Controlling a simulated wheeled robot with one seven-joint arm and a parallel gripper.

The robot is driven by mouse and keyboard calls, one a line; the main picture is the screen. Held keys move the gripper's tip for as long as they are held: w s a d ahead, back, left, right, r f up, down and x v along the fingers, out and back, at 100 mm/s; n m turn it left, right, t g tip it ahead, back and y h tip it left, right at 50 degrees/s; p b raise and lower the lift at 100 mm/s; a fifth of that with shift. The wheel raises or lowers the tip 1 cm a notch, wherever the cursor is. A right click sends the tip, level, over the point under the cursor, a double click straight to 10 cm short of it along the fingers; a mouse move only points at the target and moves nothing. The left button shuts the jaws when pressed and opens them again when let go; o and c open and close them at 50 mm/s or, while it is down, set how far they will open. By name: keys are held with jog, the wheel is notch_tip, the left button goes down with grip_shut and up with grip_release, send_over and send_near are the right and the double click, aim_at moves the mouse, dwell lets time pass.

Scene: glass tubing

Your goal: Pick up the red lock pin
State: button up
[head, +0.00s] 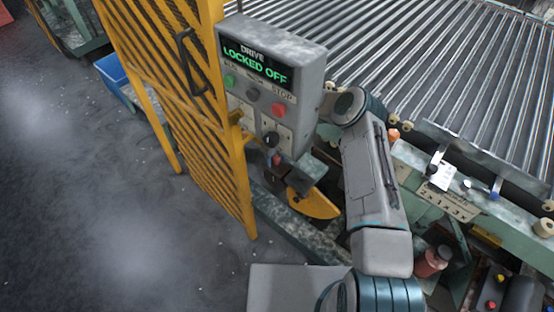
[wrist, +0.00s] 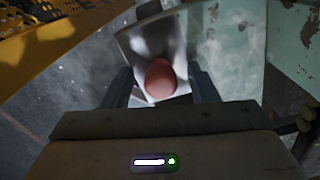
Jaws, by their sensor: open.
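A rounded red end, which looks like the head of the red lock pin (wrist: 160,79), shows in the middle of the wrist view in front of a pale metal plate. My gripper (wrist: 160,74) is open, with one dark finger on each side of the red head and a visible gap on both sides. The pin's shaft is hidden. In the head view a small red spot (head: 277,160) shows below the control box, among dark parts; I cannot tell whether it is the same pin. My fingers are not clear in the head view.
The grey control box (head: 268,75) reads "LOCKED OFF" and stands close to my arm. A yellow mesh gate (head: 185,90) is left of it, and a yellow plate (head: 313,204) is below. A roller conveyor (head: 440,60) fills the upper right. The floor at left is open.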

jog(key=c, duration=1.1)
jog(key=shift+o, duration=0.2)
jog(key=shift+r, duration=0.15)
notch_tip(320, 180, up, 10)
jog(key=b, duration=0.2)
jog(key=shift+b, duration=0.3)
